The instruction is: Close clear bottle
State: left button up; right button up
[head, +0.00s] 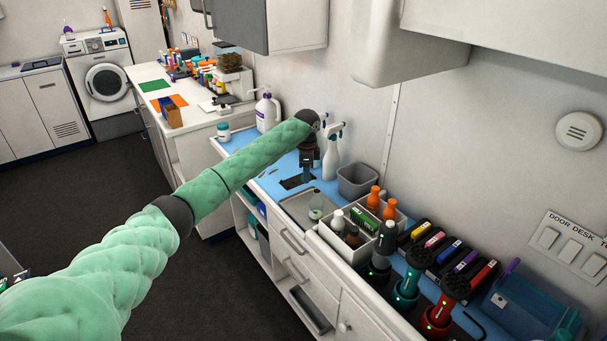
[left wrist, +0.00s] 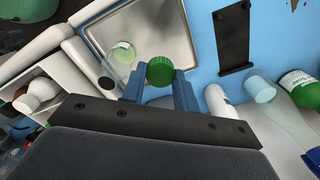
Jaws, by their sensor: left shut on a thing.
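My left gripper (head: 306,176) points down over the blue counter behind the metal tray. In the left wrist view its blue fingers (left wrist: 159,82) are shut on a green ridged cap (left wrist: 159,70). The clear bottle (head: 316,205) stands in the tray (head: 296,203), with a little greenish content low inside. It also shows in the left wrist view (left wrist: 121,58), left of the held cap and apart from it. Its mouth is hard to make out. My right gripper is in neither view.
A white caddy (head: 333,238) with several bottles stands right of the tray. A grey bin (head: 357,181) and a white spray bottle (head: 331,160) stand behind. A black plate (left wrist: 234,40) lies on the blue surface. A white wall cabinet (head: 405,45) hangs above.

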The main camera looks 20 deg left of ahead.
pick_arm(q)
jog(key=s+d+r+n, duration=0.5)
jog(key=s+d+n, duration=0.6)
jog(key=d+n, duration=0.25)
jog(key=s+d+f, duration=0.2)
jog(key=s, duration=0.5)
jog(key=s+d+f+n, duration=0.1)
jog(key=s+f, duration=0.2)
jog(key=s, duration=0.5)
jog(key=s+d+f, duration=0.2)
jog(key=s+f, duration=0.1)
jog(key=s, duration=0.5)
jog(key=shift+s+d+f, duration=0.15)
jog(key=shift+d, duration=0.2)
